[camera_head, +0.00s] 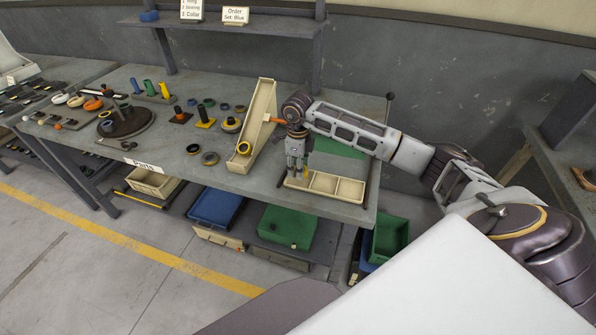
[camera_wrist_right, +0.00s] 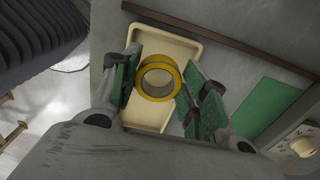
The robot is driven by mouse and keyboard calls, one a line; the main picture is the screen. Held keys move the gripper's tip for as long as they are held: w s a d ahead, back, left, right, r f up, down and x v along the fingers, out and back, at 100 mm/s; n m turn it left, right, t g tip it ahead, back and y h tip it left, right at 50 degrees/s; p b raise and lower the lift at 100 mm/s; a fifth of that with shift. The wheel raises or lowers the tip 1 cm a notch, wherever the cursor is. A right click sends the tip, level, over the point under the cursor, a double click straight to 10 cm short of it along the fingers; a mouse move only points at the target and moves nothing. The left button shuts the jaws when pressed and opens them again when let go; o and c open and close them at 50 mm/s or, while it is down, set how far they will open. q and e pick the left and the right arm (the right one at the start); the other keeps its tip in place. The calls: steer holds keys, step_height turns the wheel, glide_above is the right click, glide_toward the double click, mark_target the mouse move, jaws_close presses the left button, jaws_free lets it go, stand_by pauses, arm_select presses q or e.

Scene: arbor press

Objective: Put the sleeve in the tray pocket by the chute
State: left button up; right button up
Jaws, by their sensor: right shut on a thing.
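My right gripper (camera_head: 296,170) points down over the left end of the cream tray (camera_head: 338,197), the end nearest the chute. In the wrist view my right gripper (camera_wrist_right: 160,88) is shut on a yellow ring-shaped sleeve (camera_wrist_right: 176,72), seen end-on between its green pads. A cream surface (camera_wrist_right: 190,46) lies below it. The sleeve in the fingers cannot be made out in the head view. The tray's middle and right pockets look empty; the left one is partly hidden by the gripper. The tall cream chute (camera_head: 262,105) stands left of the gripper. My left gripper is out of view.
A green panel (camera_head: 338,162) lies behind the tray. Several posts, rings and a dark round stand (camera_head: 125,125) occupy the bench's left part. Blue (camera_head: 215,205) and green (camera_head: 287,228) bins are below.

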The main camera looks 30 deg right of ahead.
step_height(320, 180, down, 2)
steer(key=shift+f, duration=0.15)
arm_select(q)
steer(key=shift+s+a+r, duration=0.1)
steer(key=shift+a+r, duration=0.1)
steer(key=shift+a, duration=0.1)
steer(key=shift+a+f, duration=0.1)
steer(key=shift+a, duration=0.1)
arm_select(e)
steer(key=shift+f, duration=0.15)
steer(key=o, duration=1.1)
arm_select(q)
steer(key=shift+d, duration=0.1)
arm_select(e)
steer(key=shift+o, duration=0.2)
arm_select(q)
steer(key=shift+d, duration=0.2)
